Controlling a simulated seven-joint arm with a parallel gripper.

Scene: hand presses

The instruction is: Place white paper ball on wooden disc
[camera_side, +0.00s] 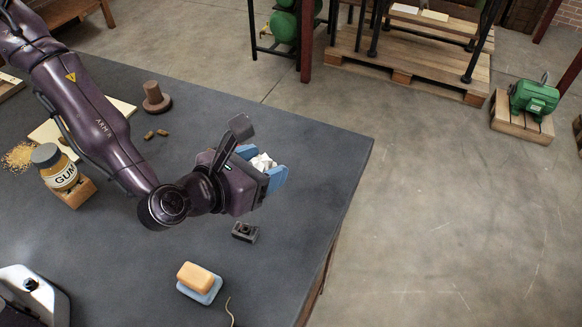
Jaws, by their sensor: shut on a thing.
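The white paper ball (262,160) is crumpled and sits between the blue-padded fingers of my gripper (265,164). My gripper is shut on it and holds it over the right part of the dark table. The fingers and the gripper body hide part of the ball. No plain wooden disc stands out clearly. A round brown piece (157,106) at the table's far side has a broad flat base and a narrower cylinder on top. I cannot tell if it is the wooden disc. It stands to the left of and apart from my gripper.
Two small brown plugs (156,133) lie near the brown piece. A gum jar (58,170) on a wooden block stands at left. A small dark metal block (244,231) and an orange bar on a blue dish (207,293) lie nearer. The dark table (315,150) is bare at right, up to its edge.

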